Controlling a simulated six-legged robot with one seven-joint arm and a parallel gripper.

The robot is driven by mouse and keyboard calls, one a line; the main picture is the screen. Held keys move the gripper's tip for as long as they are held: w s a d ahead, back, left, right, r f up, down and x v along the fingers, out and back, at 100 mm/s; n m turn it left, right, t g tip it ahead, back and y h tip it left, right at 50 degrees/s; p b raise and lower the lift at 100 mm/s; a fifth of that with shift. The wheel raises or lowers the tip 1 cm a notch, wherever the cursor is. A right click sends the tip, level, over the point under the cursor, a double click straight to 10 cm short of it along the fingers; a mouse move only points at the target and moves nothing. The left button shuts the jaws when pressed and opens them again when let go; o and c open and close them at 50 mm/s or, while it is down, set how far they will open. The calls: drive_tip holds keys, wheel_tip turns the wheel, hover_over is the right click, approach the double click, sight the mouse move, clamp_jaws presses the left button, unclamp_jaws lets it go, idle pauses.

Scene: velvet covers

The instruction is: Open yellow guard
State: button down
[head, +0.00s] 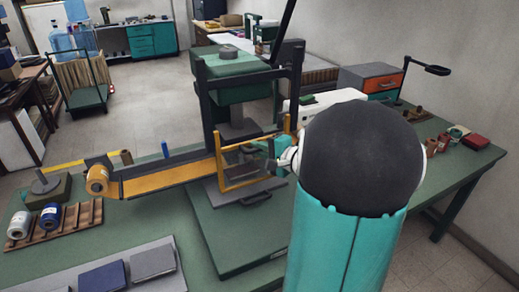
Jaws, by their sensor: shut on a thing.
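The yellow guard (222,166) is an upright rectangular frame at the front of a dark green press (243,86) on the green worktable. It stands over a grey plate with a dark handle. My gripper (272,156) is at the guard's right side, shut on the guard's frame. My teal and black arm reaches in from the lower right and hides part of the press's right side. The exact contact between the fingers and the guard is small and partly hidden.
A yellow feed strip with a roll (97,179) extends left of the guard. Spools on a wooden rack (65,222) and dark blue covers (103,277) lie at front left. An orange-fronted drawer box (371,82) stands behind my arm. Small pots stand on the right.

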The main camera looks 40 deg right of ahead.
wheel_tip(320, 180, up, 15)
idle(0.5)
drive_tip(key=shift+r, duration=0.1)
drive_tip(key=c, duration=1.5)
unclamp_jaws()
drive_tip(key=shift+s, duration=0.15)
drive_tip(key=shift+o, duration=0.2)
drive_tip(key=v, duration=1.3)
drive_tip(key=shift+s, duration=0.25)
